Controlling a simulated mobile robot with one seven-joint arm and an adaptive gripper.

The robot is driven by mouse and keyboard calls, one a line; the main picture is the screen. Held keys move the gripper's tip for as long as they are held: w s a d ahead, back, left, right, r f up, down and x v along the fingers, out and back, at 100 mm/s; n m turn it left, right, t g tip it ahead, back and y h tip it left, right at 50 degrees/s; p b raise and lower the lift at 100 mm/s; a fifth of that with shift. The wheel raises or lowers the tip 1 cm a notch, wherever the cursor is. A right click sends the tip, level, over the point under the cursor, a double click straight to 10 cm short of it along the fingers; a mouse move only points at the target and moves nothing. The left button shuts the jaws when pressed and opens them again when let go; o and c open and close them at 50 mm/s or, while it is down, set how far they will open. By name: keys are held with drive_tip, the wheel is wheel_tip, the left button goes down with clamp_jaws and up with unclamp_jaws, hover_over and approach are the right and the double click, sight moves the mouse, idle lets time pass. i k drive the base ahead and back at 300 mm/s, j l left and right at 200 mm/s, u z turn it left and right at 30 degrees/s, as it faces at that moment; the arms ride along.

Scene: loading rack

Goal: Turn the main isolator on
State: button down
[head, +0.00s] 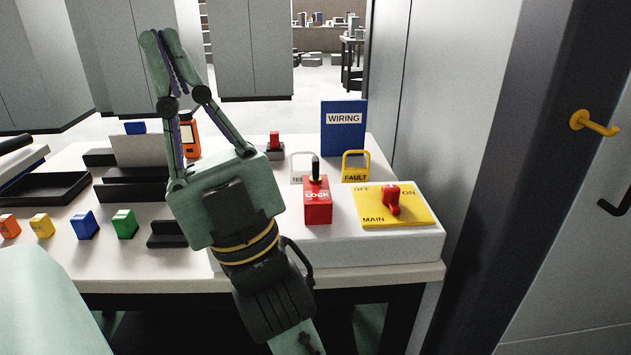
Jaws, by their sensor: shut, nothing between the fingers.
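The main isolator is a yellow plate (420,213) marked OFF at upper left, ON at upper right and MAIN at lower left. It lies on the right part of a white raised box (330,244). Its red handle (391,201) is at the middle of the plate; I cannot clearly tell whether it points to OFF or ON. My gripper (160,36) is raised over the bench, left of the isolator and well apart from it. Its fingers point up and away in the picture, with the tips together and nothing between them.
A red LOCK block (318,202) with a black stem stands left of the isolator. A yellow FAULT tag (356,166) and a blue WIRING binder (343,128) stand behind. A grey cabinet wall (446,90) rises at right. Coloured blocks and black trays are at left.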

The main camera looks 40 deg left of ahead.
sight(390, 197)
drive_tip(key=u, duration=0.75)
drive_tip(key=i+l+z, duration=0.1)
drive_tip(key=z, duration=0.25)
drive_tip(key=i, duration=0.35)
